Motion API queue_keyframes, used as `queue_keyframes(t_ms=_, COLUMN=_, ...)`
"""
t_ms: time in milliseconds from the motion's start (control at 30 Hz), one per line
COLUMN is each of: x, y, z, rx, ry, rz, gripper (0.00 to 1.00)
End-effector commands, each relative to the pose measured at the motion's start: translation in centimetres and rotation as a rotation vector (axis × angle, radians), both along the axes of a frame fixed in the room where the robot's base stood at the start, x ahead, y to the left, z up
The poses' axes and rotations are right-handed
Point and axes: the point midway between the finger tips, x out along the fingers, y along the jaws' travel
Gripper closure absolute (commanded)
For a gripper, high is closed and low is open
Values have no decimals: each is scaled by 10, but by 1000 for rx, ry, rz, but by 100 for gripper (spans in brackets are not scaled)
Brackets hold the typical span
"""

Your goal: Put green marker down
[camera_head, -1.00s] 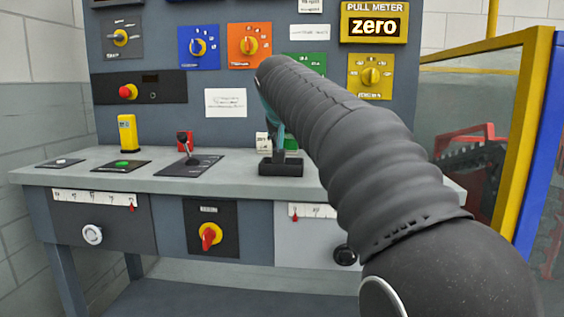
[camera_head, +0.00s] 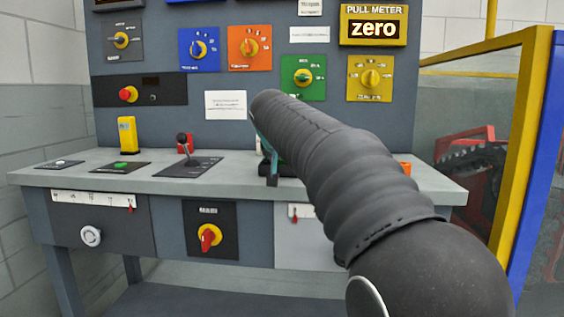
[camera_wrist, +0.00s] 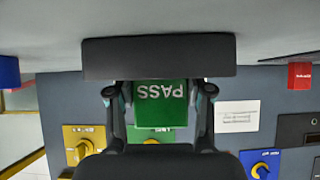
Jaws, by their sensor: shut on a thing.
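The green marker (camera_wrist: 160,108) reads PASS, upside down in the wrist view. My gripper (camera_wrist: 160,93) is shut on it, one finger at each side. A dark block (camera_wrist: 160,57) lies just beyond the fingertips, across the marker's far end. I cannot tell whether the marker touches it or sits in it. In the head view my gripper (camera_head: 269,160) is low over the front part of the console top, right of the joystick. My arm hides most of it and the marker there.
The console top (camera_head: 215,182) has a joystick (camera_head: 184,145) and a yellow block (camera_head: 127,134) on the left. A red block (camera_wrist: 300,75) and a blue block (camera_wrist: 9,72) flank the dark block in the wrist view. A yellow and blue frame (camera_head: 525,120) stands right.

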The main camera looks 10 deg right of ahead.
Motion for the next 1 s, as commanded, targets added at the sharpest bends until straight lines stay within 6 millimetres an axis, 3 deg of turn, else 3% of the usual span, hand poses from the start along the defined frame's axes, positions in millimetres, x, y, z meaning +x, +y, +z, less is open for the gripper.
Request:
queue_keyframes(t_ms=67, x=0, y=0, z=-4, rx=0, ry=0, rz=0, gripper=84)
queue_keyframes(t_ms=100, x=0, y=0, z=-2, rx=0, ry=0, rz=0, gripper=39)
queue_keyframes(t_ms=167, x=0, y=0, z=-2, rx=0, ry=0, rz=0, gripper=24)
queue_keyframes(t_ms=567, x=-1, y=0, z=4, rx=0, ry=0, rz=0, gripper=24)
queue_keyframes(t_ms=1000, x=-61, y=21, z=51, rx=1, ry=-2, rz=2, gripper=24)
